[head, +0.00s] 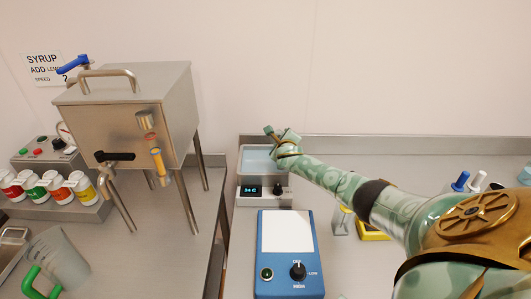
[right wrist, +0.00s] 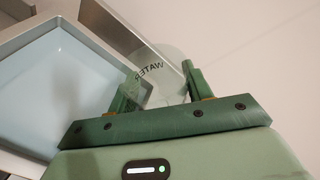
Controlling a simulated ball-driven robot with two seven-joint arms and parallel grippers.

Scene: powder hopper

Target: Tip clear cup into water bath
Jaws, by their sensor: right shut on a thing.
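The water bath (head: 262,152) is a pale tray of light blue water behind a display reading about 34 C. In the right wrist view the bath (right wrist: 60,90) fills the left side. My right gripper (head: 273,133) is above the back right part of the bath in the head view. In the right wrist view its fingers (right wrist: 160,88) are shut on a clear cup (right wrist: 165,70), with the word WATER showing on or through it. The cup is hard to make out in the head view, and I cannot tell its tilt or contents. My left gripper is out of view.
A blue device with a white plate (head: 287,240) stands in front of the bath. A steel hopper (head: 135,110) on legs is at left, with a green-handled jug (head: 62,262) and several capped bottles (head: 45,187).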

